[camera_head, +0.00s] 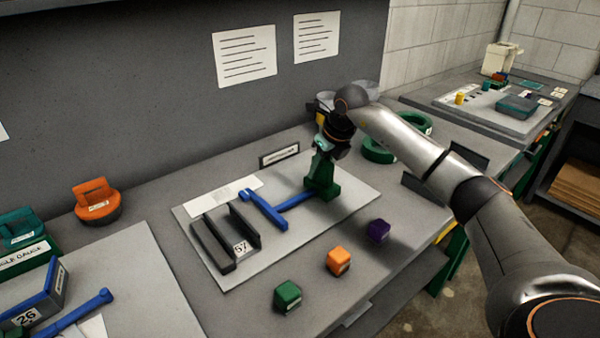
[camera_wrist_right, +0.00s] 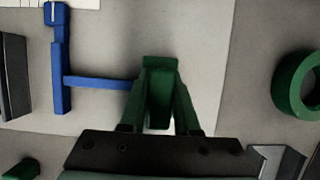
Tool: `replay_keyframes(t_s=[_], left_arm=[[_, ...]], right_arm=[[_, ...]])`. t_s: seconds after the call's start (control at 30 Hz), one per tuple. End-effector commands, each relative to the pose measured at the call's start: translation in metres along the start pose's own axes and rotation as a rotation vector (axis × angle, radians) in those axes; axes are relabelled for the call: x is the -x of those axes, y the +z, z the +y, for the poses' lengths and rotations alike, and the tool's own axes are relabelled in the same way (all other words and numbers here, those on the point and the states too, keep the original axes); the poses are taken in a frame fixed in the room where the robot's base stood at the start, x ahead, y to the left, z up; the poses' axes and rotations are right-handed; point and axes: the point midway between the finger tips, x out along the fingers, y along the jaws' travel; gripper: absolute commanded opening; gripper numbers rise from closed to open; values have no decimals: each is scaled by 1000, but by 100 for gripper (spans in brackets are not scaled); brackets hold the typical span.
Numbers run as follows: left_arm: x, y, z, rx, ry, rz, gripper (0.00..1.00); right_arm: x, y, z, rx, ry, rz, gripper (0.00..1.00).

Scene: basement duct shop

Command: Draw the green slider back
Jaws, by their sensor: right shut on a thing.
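The green slider (camera_head: 322,178) stands at the right end of a blue rod (camera_head: 292,202) on a light grey board. The rod's other end meets a blue crossbar (camera_head: 262,208), left of the slider. A dark channel with two walls (camera_head: 243,226) and a label 57 lies farther left, apart from the crossbar. My right gripper (camera_head: 324,150) reaches down onto the slider's top and is shut on it. In the right wrist view the slider (camera_wrist_right: 160,88) is between the fingers, and the blue rod (camera_wrist_right: 100,82) runs left from it. My left gripper is not in view.
Green (camera_head: 287,296), orange (camera_head: 338,261) and purple (camera_head: 378,231) cubes lie along the board's front side. An orange-handled object (camera_head: 97,200) stands at left. The board right of the slider is bare.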

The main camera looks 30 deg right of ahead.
Motion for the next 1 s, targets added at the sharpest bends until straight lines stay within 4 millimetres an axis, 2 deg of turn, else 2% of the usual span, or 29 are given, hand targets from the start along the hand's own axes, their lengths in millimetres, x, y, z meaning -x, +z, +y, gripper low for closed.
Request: replay_keyframes(t_s=[0.03,0.17,0.5,0.53,0.77,1.0], left_arm=[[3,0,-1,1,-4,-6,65],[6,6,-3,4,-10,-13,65],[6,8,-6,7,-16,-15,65],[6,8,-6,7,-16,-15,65],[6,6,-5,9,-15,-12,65],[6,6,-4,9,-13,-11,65]], right_arm=[[3,2,-11,-6,-2,-3,0],[2,2,-24,-4,-2,-5,0],[2,2,-29,-3,-6,-10,0],[2,2,-29,-3,-6,-10,33],[2,1,-28,-3,-4,-7,59],[1,1,-26,-1,-1,-4,60]])
